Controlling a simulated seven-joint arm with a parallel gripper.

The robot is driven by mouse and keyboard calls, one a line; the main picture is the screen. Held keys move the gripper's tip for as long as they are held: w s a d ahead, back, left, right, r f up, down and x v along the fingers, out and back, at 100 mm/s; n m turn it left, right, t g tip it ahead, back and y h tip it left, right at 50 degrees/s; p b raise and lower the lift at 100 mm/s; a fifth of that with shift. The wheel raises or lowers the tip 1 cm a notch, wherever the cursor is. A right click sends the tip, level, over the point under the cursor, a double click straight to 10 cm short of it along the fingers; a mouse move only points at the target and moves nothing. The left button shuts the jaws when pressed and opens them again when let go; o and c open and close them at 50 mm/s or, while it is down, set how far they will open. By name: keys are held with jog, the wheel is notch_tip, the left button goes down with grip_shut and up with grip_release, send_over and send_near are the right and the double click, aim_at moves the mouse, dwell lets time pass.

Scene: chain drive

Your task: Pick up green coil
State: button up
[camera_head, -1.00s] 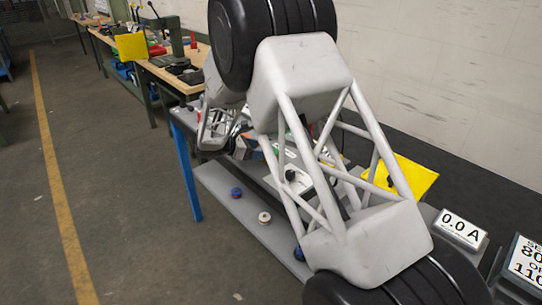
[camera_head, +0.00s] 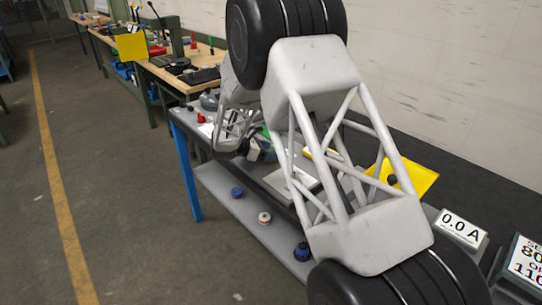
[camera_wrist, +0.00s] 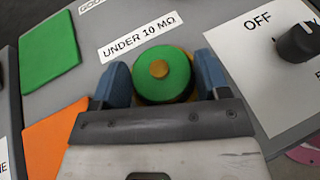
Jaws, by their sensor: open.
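The green coil (camera_wrist: 148,88) shows in the wrist view as a round green piece with a small yellow-orange centre. It sits over the panel near a label reading "UNDER 10 MΩ". My gripper (camera_wrist: 162,76) is open, with one blue finger on the coil's left and one on its right. The coil is between the fingers; I cannot tell whether they touch it. Its lower edge is partly hidden by the grey gripper body.
A green square (camera_wrist: 48,52) and an orange square (camera_wrist: 55,138) lie left of my gripper. A white plate marked "OFF" (camera_wrist: 262,75) with a black knob (camera_wrist: 298,43) is at right. In the head view, several spools sit on the lower shelf (camera_head: 218,185).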

jog(key=shift+c, duration=0.5)
jog(key=c, duration=0.7)
jog(key=shift+r, duration=0.2)
notch_tip(320, 180, up, 10)
jog(key=shift+f, duration=0.15)
dwell(0.7)
